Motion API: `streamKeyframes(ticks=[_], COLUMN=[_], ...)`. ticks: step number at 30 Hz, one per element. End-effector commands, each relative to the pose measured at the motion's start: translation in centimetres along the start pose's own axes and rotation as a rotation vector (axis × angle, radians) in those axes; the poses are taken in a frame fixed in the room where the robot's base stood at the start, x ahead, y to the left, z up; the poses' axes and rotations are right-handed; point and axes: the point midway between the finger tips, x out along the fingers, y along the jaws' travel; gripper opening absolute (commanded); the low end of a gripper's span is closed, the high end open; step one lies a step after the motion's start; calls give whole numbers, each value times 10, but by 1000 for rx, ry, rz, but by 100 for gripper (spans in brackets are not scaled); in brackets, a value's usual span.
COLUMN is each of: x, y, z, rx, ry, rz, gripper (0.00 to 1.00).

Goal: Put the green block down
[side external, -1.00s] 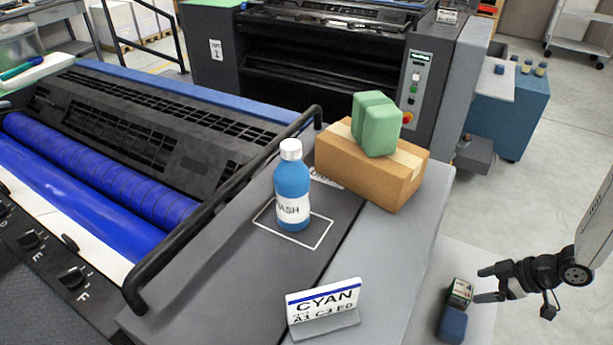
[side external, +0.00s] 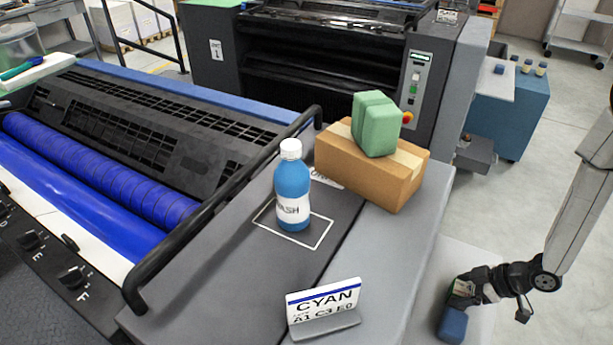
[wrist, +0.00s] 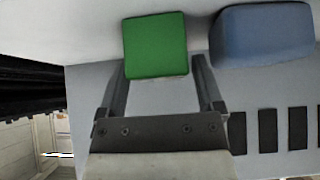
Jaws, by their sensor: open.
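A bright green block (wrist: 155,45) shows in the wrist view, just at and between the tips of my open gripper (wrist: 160,66). The jaws stand on either side of its near edge, and I cannot tell whether either finger touches it. A blue block (wrist: 262,35) lies just right of it; in the side view this blue block (side external: 452,325) sits at the pale surface's lower edge. In the side view my gripper (side external: 466,285) is low beside it, and it largely hides the green block.
A pale green pack (side external: 376,123) lies on a cardboard box (side external: 365,172) on the grey bench. A blue bottle (side external: 293,193) and a CYAN sign (side external: 323,307) stand left of my gripper. Dark rectangles (wrist: 268,131) mark the surface in the wrist view.

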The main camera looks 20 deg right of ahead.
Motion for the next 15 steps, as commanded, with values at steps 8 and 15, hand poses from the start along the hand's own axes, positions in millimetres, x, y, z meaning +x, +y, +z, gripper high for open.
streamKeyframes(ticks=[8,15], x=[21,22], y=[0,0], z=[0,0], rx=[1,1], ry=[0,0], rz=[0,1], gripper=[85,85])
